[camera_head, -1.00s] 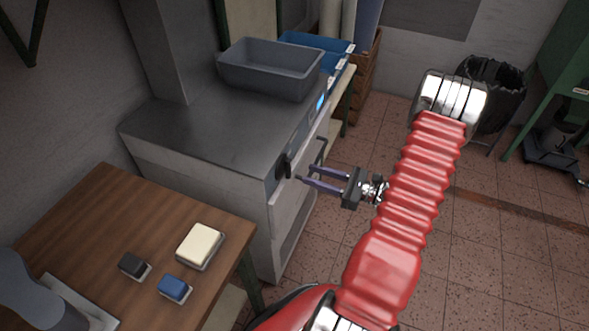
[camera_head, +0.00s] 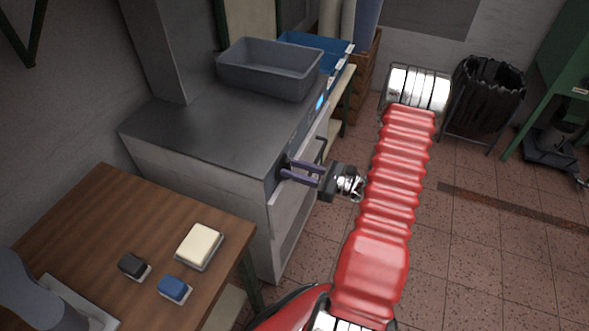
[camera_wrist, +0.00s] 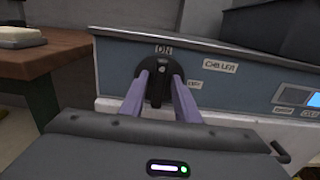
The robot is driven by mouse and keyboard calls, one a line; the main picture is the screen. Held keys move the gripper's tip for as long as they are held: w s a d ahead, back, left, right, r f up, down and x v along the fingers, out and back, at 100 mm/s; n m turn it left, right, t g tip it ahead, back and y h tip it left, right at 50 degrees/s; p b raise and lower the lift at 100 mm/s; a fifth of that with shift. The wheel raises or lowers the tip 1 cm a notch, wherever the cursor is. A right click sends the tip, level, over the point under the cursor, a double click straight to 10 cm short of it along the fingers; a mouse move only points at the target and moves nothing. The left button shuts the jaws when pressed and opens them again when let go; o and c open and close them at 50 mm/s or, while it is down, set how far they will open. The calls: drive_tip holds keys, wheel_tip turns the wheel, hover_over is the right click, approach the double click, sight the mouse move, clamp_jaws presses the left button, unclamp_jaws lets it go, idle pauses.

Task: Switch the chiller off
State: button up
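The chiller (camera_head: 205,140) is a grey metal cabinet with a blue-grey front panel. In the wrist view a round black knob (camera_wrist: 157,92) with an upright bar handle sits on this panel (camera_wrist: 125,65). The "ON" label (camera_wrist: 163,50) is above the knob, and a smaller label, seemingly "OFF" (camera_wrist: 194,84), is to its right. A "CHILLER" label (camera_wrist: 220,66) is further right. My gripper (camera_wrist: 162,78) is open, with one purple finger on each side of the knob's handle. In the head view my gripper (camera_head: 286,168) reaches the cabinet's front, and its fingertips hide the knob.
A grey bin (camera_head: 270,70) stands on the cabinet top. A lit display (camera_wrist: 296,96) and a bar handle (camera_wrist: 280,152) are to the knob's right. A wooden table (camera_head: 120,225) with several small blocks stands at the left.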

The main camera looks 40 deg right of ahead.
clamp_jaws()
drive_tip(key=shift+m, duration=0.3)
drive_tip(key=m, duration=1.2)
drive_tip(key=shift+w+d+f, duration=0.2)
drive_tip(key=shift+d+f, duration=0.05)
drive_tip(key=shift+d, duration=0.15)
drive_tip(key=shift+f+m, duration=0.2)
drive_tip(key=shift+m, duration=2.5)
drive_tip(key=shift+o, duration=0.9)
unclamp_jaws()
